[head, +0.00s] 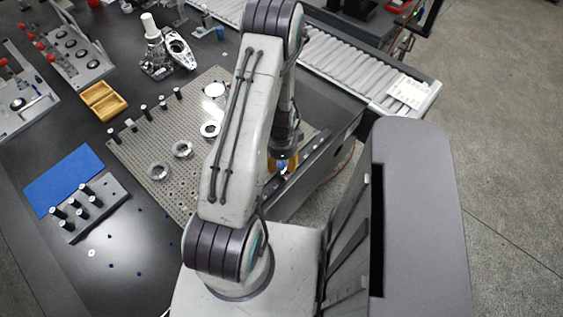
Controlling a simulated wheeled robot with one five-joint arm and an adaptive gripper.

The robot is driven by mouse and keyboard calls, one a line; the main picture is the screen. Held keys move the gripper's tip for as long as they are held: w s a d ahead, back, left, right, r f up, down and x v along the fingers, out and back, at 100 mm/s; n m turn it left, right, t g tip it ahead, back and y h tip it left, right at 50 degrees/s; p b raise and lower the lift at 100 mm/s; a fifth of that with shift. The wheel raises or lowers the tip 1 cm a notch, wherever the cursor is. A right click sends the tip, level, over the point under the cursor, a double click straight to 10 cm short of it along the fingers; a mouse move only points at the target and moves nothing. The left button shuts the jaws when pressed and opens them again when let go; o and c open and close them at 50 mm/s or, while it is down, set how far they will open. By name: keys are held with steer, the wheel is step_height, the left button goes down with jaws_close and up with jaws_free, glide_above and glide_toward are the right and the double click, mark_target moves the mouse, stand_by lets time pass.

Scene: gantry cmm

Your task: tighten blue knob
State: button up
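My arm crosses the middle of the head view and bends down behind its own light grey link. My gripper (283,163) is at its lower end, over the near right edge of the dark table, with yellow-orange parts around it. A small patch of blue (282,170) shows right at the gripper; it may be the blue knob, but it is too small and covered to be sure. I cannot tell whether the fingers touch it or how far apart they are. Another small blue piece (220,33) stands at the back of the table.
A perforated plate (150,190) with metal rings and black posts lies left of my arm. A blue mat (63,180), a block with black pegs (108,212) and a wooden box (103,101) are farther left. A roller conveyor (345,66) runs behind.

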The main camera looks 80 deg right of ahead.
jaws_close()
steer(key=shift+f+m+b, duration=0.1)
steer(key=shift+m+b, duration=0.2)
steer(key=shift+b, duration=0.1)
steer(key=shift+f+m+b, duration=0.1)
steer(key=shift+m+b, duration=0.85)
steer(key=shift+m, duration=0.05)
steer(key=shift+m+b, duration=1.7)
steer(key=shift+m, duration=0.8)
steer(key=shift+a, duration=0.1)
steer(key=shift+o, duration=1.1)
jaws_free()
steer(key=shift+r, duration=0.2)
